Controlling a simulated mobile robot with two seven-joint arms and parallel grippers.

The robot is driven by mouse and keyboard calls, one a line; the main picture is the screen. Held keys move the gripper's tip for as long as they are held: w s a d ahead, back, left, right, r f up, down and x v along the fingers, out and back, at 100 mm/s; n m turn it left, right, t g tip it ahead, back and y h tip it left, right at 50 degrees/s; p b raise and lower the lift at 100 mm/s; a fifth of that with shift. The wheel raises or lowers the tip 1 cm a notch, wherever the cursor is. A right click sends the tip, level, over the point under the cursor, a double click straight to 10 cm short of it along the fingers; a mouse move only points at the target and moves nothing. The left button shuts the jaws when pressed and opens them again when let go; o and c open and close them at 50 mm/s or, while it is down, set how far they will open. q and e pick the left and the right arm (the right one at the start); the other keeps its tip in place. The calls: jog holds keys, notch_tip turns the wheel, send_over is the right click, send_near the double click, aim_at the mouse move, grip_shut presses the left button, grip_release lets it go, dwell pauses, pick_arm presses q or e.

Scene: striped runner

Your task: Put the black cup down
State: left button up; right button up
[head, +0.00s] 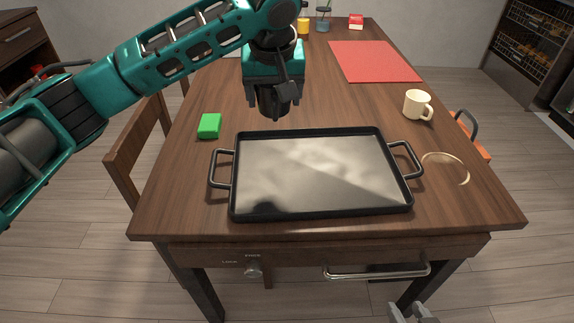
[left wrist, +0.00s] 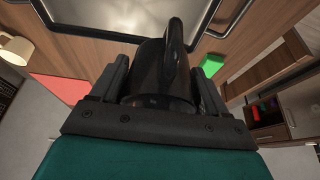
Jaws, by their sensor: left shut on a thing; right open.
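My left gripper (head: 272,98) hangs above the table behind the far edge of the tray and is shut on the black cup (head: 274,101). In the head view the cup is partly hidden by the fingers. It looks held above the tabletop, though the exact gap is hard to tell. My right gripper (head: 412,314) shows only at the bottom edge, in front of the table, open and empty.
A black-rimmed tray (head: 322,213) with two handles lies on the wooden table (head: 190,190). A green block (head: 209,126) is at left, a cream mug (head: 418,104) at right. Tabletop between block and mat is clear.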

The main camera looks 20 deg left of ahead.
pick_arm(q)
notch_tip(320, 180, down, 12)
jog(key=shift+r+b, duration=0.1)
jog(key=shift+b, duration=1.05)
jog(key=shift+f+b, duration=0.55)
jog(key=shift+f, duration=1.85)
jog(key=o, duration=1.1)
jog(key=shift+f, duration=0.1)
jog(key=shift+o, duration=0.2)
